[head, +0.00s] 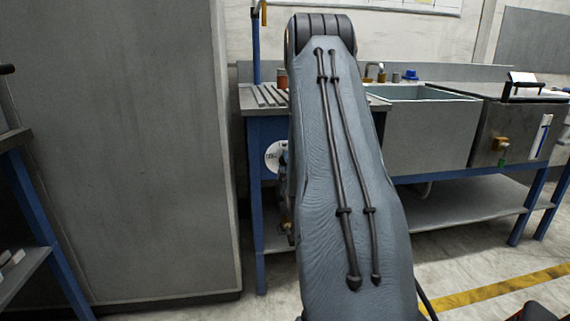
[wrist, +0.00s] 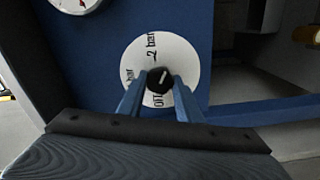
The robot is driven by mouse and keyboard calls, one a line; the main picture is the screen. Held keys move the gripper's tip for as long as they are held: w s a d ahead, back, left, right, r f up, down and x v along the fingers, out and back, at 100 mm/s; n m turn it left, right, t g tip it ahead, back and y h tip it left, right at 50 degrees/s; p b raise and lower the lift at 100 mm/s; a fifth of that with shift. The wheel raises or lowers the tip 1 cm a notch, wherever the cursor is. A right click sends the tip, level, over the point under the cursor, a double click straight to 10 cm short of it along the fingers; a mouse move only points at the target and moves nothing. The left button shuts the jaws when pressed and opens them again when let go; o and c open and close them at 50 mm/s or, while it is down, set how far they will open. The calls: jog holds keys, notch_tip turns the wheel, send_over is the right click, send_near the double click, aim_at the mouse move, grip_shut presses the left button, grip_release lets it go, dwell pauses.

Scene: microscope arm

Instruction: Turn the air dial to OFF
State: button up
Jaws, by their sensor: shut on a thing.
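The air dial is a round white plate (wrist: 181,62) with a small black knob (wrist: 157,76) at its centre, on a blue panel in the wrist view. The plate carries black lettering: "2 bar" at the top, another "bar" mark at the left and OFF at the bottom. A short pale line on the knob lies at a slant; I cannot tell which end is the pointer. My gripper (wrist: 159,83) has its two blue fingers on either side of the knob, shut on it. In the head view my arm covers part of the white plate (head: 272,157) and hides the gripper.
A gauge (wrist: 76,3) with a red needle sits above left of the dial. The blue-framed bench (head: 256,200) holds a grey sink (head: 425,125). A tall grey cabinet (head: 150,150) stands close on the left. Open floor shows at the lower right.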

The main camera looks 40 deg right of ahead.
dwell(0.4)
jog(key=o, duration=1)
jog(key=shift+o, duration=0.2)
jog(key=v, duration=0.8)
jog(key=shift+p, duration=0.45)
jog(key=shift+w, duration=0.15)
